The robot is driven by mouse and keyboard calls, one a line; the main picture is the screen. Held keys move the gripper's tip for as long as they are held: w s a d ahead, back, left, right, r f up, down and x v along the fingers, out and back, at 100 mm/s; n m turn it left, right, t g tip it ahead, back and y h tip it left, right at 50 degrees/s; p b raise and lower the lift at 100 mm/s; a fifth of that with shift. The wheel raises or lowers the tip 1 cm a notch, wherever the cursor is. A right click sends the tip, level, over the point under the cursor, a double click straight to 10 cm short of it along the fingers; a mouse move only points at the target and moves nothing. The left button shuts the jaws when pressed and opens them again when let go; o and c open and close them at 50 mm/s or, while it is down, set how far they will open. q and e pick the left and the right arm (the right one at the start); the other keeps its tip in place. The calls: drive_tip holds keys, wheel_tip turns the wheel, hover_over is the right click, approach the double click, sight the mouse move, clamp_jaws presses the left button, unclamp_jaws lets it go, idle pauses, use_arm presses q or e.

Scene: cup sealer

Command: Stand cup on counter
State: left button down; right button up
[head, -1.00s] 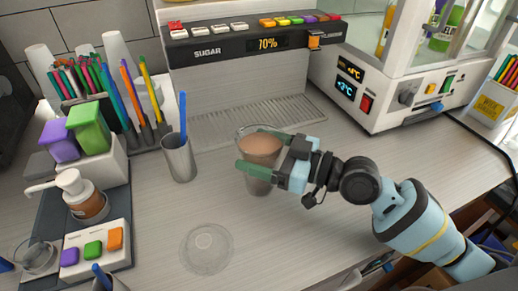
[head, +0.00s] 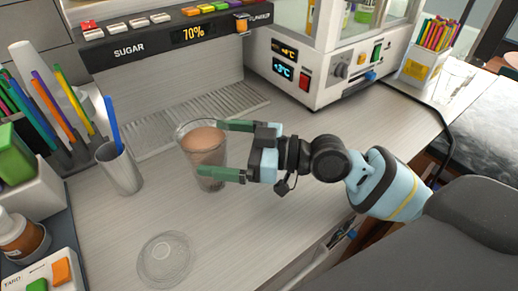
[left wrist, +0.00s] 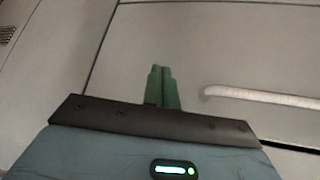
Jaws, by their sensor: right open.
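A clear cup (head: 207,140) with a brown drink stands upright on the counter (head: 250,216) in the head view. My right gripper (head: 211,148) is open at the cup's right side. One green finger crosses in front of the cup's lower part and the other is by its far upper side. I cannot tell whether either finger touches the cup. My left gripper (left wrist: 162,88) shows only in the left wrist view; its green fingers are together and empty, in front of a grey panel with a handle.
A clear round lid (head: 165,257) lies on the counter in front of the cup. A metal tumbler (head: 121,170) with a blue stick stands left. The sugar dispenser (head: 150,48) and its drip grate (head: 180,115) are behind. A white machine (head: 325,78) stands back right.

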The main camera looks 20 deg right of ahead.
use_arm(q)
wheel_tip(320, 180, down, 6)
drive_tip(key=s+b, duration=0.2)
drive_tip(key=b, duration=0.3)
drive_tip(key=shift+s+d+g, duration=0.2)
drive_tip(key=shift+s+g, duration=0.05)
drive_tip(key=shift+g, duration=0.15)
use_arm(e)
drive_tip(key=v, duration=0.8)
drive_tip(key=shift+d, duration=0.15)
use_arm(q)
drive_tip(key=shift+w+r, duration=0.1)
drive_tip(key=shift+r, duration=0.05)
use_arm(e)
drive_tip(key=shift+s, duration=0.15)
use_arm(q)
drive_tip(key=shift+s+f, duration=0.2)
